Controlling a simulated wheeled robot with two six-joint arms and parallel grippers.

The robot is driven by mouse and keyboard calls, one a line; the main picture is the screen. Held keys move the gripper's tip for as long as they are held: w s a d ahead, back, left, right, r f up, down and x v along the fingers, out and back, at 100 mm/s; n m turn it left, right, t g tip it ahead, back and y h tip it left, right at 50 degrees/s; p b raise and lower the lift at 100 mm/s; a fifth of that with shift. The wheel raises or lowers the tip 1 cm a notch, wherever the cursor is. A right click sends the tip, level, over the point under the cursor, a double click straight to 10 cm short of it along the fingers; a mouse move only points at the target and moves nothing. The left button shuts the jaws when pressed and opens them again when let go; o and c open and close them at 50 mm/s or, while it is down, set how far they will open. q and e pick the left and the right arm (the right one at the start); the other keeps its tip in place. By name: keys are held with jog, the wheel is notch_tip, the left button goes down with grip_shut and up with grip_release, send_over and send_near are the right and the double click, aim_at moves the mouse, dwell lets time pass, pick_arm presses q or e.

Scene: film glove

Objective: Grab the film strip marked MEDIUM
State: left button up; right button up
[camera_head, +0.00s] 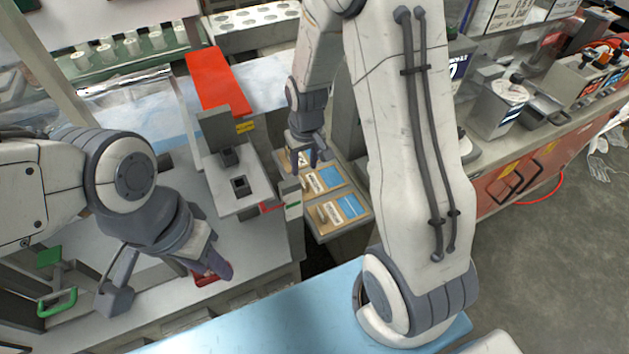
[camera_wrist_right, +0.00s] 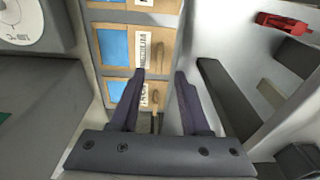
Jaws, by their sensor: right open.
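Several wooden cards with blue film and white labels lie in a row in a grey tray (camera_head: 352,228). In the right wrist view the middle card's label reads MEDIUM (camera_wrist_right: 117,48); in the head view it seems to be the middle card (camera_head: 331,178). A wooden peg (camera_wrist_right: 157,54) stands beside its label. My right gripper (camera_head: 311,158) is open and empty above the far end of the row. In the wrist view its fingertips (camera_wrist_right: 160,74) appear just below the MEDIUM label, over the lower card (camera_wrist_right: 116,91), whose label is partly hidden. My left gripper (camera_head: 166,278) is open and empty over the left bench.
A grey machine (camera_head: 241,188) with a square socket stands left of the tray. A red panel (camera_head: 214,80) lies behind it. A light blue surface (camera_head: 290,312) lies in front. In the wrist view, a grey wall (camera_wrist_right: 188,50) runs close to the right of the cards.

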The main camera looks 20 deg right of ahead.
aim_at(304, 177)
jog(key=shift+w+f+p, duration=0.2)
jog(key=shift+f+p, duration=0.2)
jog(key=shift+f, duration=1.3)
jog(key=shift+w+f+p, duration=0.2)
jog(key=shift+f+p, duration=0.15)
jog(key=shift+f, duration=1.35)
grip_shut()
